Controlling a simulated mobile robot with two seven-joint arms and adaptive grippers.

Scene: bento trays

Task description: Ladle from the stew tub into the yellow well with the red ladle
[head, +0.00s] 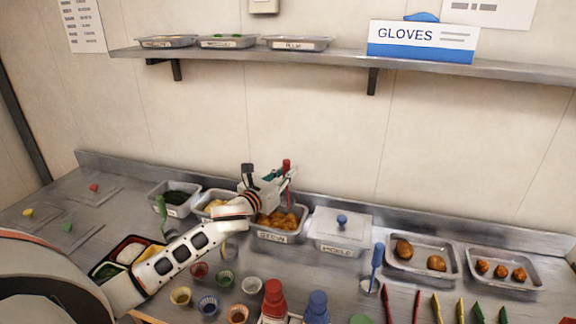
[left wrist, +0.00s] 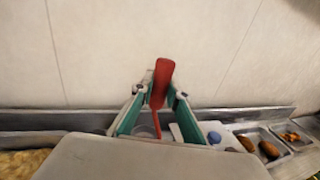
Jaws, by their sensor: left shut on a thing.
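My left gripper (head: 278,182) is above the stew tub (head: 278,238), a metal tub of orange-brown stew labelled STEW. It is shut on the red ladle (head: 287,164), whose handle stands up between the fingers. In the left wrist view, the red handle (left wrist: 160,82) rises between the fingertips (left wrist: 160,98). The ladle's bowl is hidden, so I cannot tell whether it holds stew. The bento tray (head: 103,268) lies at the left, partly covered by my left arm. My right gripper is not in view.
A lidded tub (head: 340,232) stands right of the stew, and a green-food tub (head: 174,209) stands left. Small cups, including a yellow one (head: 181,296), red (head: 274,300) and blue (head: 317,306) bottles, and a blue-handled ladle (head: 377,258) are in front. A shelf (head: 345,62) runs above.

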